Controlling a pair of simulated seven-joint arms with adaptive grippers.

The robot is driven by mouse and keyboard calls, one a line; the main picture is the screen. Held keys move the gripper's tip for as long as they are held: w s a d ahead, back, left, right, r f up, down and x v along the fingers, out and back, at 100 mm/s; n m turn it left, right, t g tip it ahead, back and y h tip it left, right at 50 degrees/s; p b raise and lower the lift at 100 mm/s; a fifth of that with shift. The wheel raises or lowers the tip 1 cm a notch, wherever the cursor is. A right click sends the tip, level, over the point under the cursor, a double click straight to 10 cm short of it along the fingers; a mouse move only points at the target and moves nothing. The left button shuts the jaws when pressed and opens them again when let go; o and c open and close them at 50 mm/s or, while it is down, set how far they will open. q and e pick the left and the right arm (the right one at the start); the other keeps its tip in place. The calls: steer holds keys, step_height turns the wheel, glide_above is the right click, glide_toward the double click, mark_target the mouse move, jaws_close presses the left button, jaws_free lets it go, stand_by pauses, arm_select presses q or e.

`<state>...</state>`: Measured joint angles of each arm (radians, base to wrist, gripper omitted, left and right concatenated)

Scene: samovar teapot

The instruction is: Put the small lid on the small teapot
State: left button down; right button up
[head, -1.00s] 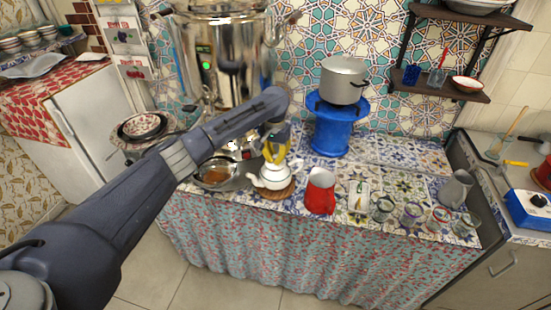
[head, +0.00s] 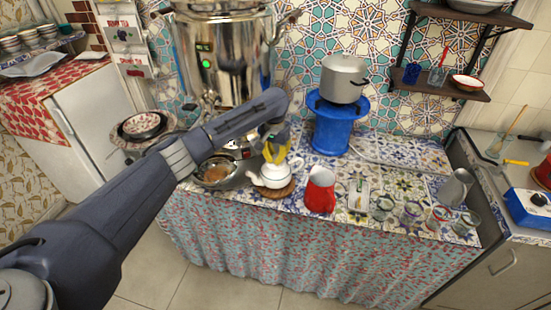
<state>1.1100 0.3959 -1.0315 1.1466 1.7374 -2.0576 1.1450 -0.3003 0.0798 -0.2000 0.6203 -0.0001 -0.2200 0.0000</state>
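The small white teapot (head: 272,176) stands on a round brown mat (head: 281,191) near the front edge of the tiled counter, its spout to the left. My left gripper (head: 275,158) points down right over the teapot's top, its yellow fingers at the opening. The small lid cannot be made out; the fingers and the teapot's top overlap, so I cannot tell whether the lid is between them or on the pot. The finger gap is too small to read. My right gripper is not in view.
A large steel samovar (head: 228,65) stands behind my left arm. A metal bowl (head: 237,180) sits left of the teapot. A red pitcher (head: 320,192) is close on the right, with several glasses beyond. A blue stove (head: 332,130) holds a pot (head: 343,80).

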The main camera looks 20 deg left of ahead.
arm_select(q)
steer(key=shift+f, duration=0.15)
stand_by(0.6)
steer(key=c, duration=2.1)
jaws_free()
steer(key=o, duration=1.2)
steer(key=shift+c, duration=0.2)
steer(key=shift+r, duration=3.55)
